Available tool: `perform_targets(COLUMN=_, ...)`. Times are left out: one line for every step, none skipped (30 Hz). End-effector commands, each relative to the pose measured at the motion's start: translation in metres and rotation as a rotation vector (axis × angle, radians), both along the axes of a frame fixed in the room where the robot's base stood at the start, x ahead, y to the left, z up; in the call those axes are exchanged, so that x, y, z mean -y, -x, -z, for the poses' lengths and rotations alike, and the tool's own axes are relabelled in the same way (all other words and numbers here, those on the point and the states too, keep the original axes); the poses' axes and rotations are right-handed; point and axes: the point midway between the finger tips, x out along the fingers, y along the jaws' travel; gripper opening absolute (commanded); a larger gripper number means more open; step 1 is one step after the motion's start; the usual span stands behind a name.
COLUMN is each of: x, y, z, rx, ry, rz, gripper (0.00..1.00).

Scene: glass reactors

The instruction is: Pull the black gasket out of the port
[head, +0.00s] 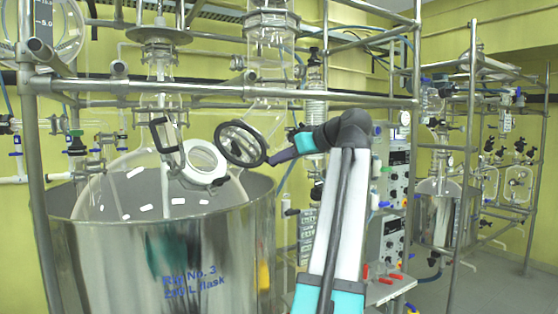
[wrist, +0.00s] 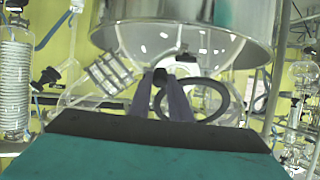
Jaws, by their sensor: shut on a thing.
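The black gasket (head: 262,153) is a ring at the right of the glass port. My gripper (head: 270,160) comes from the right and is shut on the gasket's lower right edge. In the wrist view the gasket (wrist: 226,101) shows to the right of my gripper's fingers (wrist: 164,84). The port (head: 190,176) is a round opening with a pale rim on the flask's shoulder. In the head view the gasket is off this rim, up and to the right. I cannot tell the exact gap in depth.
A dark-framed part (head: 154,137) stands just left of the port. The flask sits in a large steel vessel (head: 170,260). Metal rails (head: 230,87) cross above, and an upright post (head: 417,60) stands to the right. Control boxes (head: 398,165) stand behind my arm.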

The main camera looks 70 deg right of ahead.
Motion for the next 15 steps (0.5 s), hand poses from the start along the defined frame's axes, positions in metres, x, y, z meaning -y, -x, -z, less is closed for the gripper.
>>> perform_targets(x=-0.001, y=0.002, z=-0.002, rx=0.001, ry=0.000, rz=0.000, gripper=0.00)
perform_targets(x=-0.001, y=0.002, z=-0.003, rx=0.000, ry=0.000, rz=0.000, gripper=0.00)
perform_targets(x=-0.001, y=0.003, z=-0.004, rx=0.000, ry=0.000, rz=0.000, gripper=0.00)
perform_targets(x=-0.002, y=0.004, z=-0.005, rx=0.000, ry=0.000, rz=0.000, gripper=0.00)
perform_targets(x=-0.002, y=0.005, z=-0.005, rx=0.000, ry=0.000, rz=0.000, gripper=0.00)
perform_targets(x=-0.003, y=0.006, z=-0.006, rx=0.000, ry=0.000, rz=-0.001, gripper=0.00)
perform_targets(x=-0.003, y=0.007, z=-0.007, rx=0.000, ry=0.000, rz=-0.001, gripper=0.00)
perform_targets(x=-0.003, y=0.008, z=-0.008, rx=0.000, ry=0.000, rz=-0.001, gripper=0.00)
perform_targets(x=-0.004, y=0.009, z=-0.009, rx=0.000, ry=0.000, rz=-0.001, gripper=0.00)
perform_targets(x=-0.004, y=0.010, z=-0.010, rx=0.000, ry=0.000, rz=-0.001, gripper=0.00)
perform_targets(x=-0.004, y=0.011, z=-0.011, rx=0.000, ry=0.000, rz=-0.001, gripper=0.00)
perform_targets(x=-0.005, y=0.012, z=-0.012, rx=0.000, ry=0.000, rz=-0.001, gripper=0.00)
perform_targets(x=-0.005, y=0.013, z=-0.012, rx=0.001, ry=0.000, rz=-0.001, gripper=0.00)
perform_targets(x=-0.005, y=0.014, z=-0.013, rx=0.001, ry=0.000, rz=0.000, gripper=0.00)
perform_targets(x=-0.006, y=0.015, z=-0.014, rx=0.001, ry=0.000, rz=0.000, gripper=0.00)
